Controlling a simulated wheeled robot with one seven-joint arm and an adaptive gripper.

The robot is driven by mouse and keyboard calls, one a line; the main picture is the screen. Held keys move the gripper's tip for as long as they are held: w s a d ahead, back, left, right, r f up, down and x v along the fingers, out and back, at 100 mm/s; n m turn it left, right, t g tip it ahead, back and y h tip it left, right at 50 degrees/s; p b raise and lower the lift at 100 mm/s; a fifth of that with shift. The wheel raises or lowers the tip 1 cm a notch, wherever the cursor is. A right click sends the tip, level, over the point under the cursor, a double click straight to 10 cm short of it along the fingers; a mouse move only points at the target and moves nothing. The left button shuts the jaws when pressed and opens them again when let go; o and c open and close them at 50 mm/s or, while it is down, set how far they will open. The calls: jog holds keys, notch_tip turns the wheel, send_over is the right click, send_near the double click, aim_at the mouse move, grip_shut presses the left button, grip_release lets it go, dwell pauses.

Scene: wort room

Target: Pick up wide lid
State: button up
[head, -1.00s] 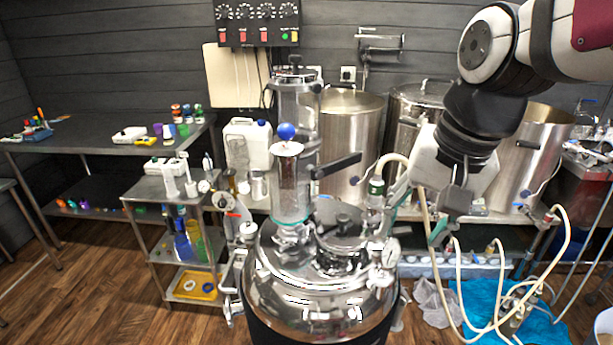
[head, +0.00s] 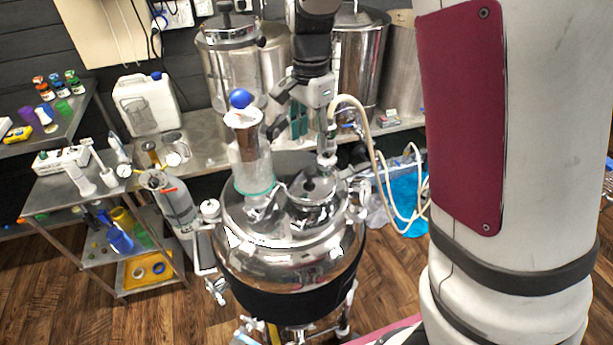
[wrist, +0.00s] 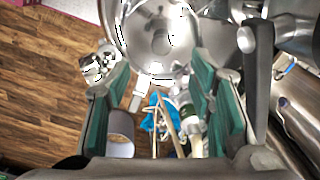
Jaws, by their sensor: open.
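No lid stands clearly apart as the wide lid. A round steel lid with a dark centre (head: 315,190) sits on top of the steel vessel (head: 290,258) in the head view. A round shiny steel top with a central knob (wrist: 158,38) shows at the top of the wrist view; I cannot tell for certain whether it is the same part. My gripper (head: 299,126) is pointed downward behind the vessel's top, beside the pale hose. In the wrist view its green-padded fingers (wrist: 162,112) are spread and empty, with no lid between them.
A black lever (wrist: 257,80) shows right of my fingers. Large steel pots (head: 357,65) and a white jug (head: 148,104) stand behind. A small steel cart (head: 75,192) is at left.

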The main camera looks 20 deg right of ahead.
aim_at(310, 170)
notch_tip(310, 170, down, 10)
jog(key=shift+w+d+r+p, duration=0.1)
jog(key=shift+w+r+p, duration=0.1)
jog(key=shift+p, duration=0.4)
grip_shut()
